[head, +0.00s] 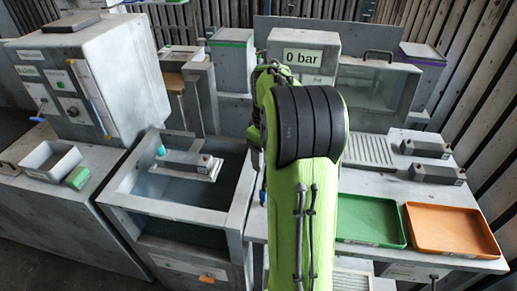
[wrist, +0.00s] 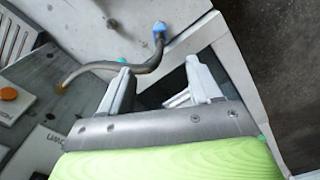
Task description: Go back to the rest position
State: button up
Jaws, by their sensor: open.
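My gripper (wrist: 160,78) shows in the wrist view with its two pale fingers spread apart and nothing seen between them. Beyond the fingers, a grey bent hose or lever (wrist: 142,67) with a blue tip runs over a light surface; I cannot tell whether a finger touches it. In the head view my green arm fills the middle and hides my gripper and part of the bench behind it.
A box labelled "0 bar" (head: 304,52) stands behind my arm. A green tray (head: 370,243) and an orange tray (head: 452,251) lie on the right bench. An open tank (head: 165,208) and a control cabinet (head: 50,62) stand left. Dark floor (wrist: 285,70) shows at right in the wrist view.

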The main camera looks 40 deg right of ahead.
jog(key=s+a+r+t, duration=0.1)
jog(key=s+a+r, duration=0.2)
jog(key=a, duration=0.3)
jog(key=s+a+r+t+h, duration=0.1)
jog(key=s+a+r, duration=0.1)
jog(key=a, duration=0.4)
jog(key=s+a+r+t, duration=0.1)
jog(key=s+a+r, duration=0.2)
jog(key=a, duration=0.3)
jog(key=s+a+f+m+t+y, duration=0.1)
jog(key=s+a+f+t, duration=0.1)
jog(key=s+a, duration=0.3)
jog(key=shift+s+m+t, duration=0.3)
jog(key=shift+s, duration=0.95)
jog(key=shift+r, duration=0.1)
